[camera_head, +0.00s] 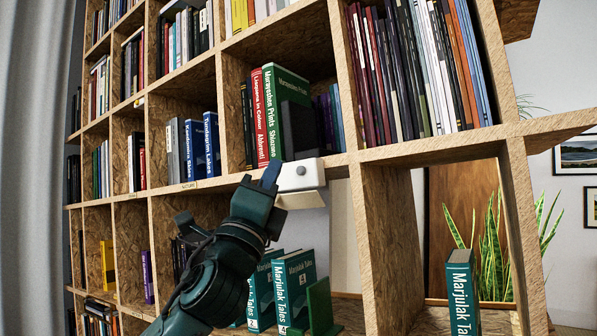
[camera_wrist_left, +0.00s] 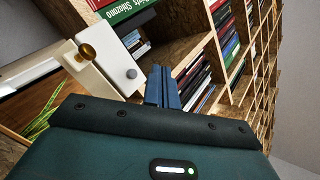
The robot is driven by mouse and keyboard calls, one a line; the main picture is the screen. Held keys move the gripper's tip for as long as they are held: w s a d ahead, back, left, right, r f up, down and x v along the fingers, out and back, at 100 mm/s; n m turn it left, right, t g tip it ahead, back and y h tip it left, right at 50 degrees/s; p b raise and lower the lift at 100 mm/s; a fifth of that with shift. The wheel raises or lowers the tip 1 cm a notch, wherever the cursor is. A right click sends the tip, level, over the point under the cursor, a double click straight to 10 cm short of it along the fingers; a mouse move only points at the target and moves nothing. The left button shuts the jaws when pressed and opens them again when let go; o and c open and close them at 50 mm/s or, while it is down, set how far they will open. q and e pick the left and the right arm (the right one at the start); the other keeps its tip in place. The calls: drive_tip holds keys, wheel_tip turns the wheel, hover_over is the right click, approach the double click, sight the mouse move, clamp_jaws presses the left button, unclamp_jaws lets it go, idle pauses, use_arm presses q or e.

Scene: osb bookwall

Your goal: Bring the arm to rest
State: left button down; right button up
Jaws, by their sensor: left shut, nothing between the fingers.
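My left arm (camera_head: 215,270) comes up from the bottom of the head view, in front of the bookshelf. My left gripper (camera_head: 270,177) is at its upper end, shut and empty, at the edge of a shelf board. Its blue fingers lie together in the left wrist view (camera_wrist_left: 162,88). They are close beside a white box (camera_head: 300,175) with a dark button, fixed at the shelf edge; whether they touch it I cannot tell. The box also shows in the left wrist view (camera_wrist_left: 108,68). My right gripper is not in view.
The wooden bookshelf (camera_head: 390,235) fills most of the view. Green Marjulak Tales books (camera_head: 295,280) stand below the gripper beside a green bookend (camera_head: 320,305). Another green book (camera_head: 461,290) stands at lower right. A plant (camera_head: 492,250) is behind the open bay.

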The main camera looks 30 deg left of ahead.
use_arm(q)
drive_tip(key=shift+s, duration=0.7)
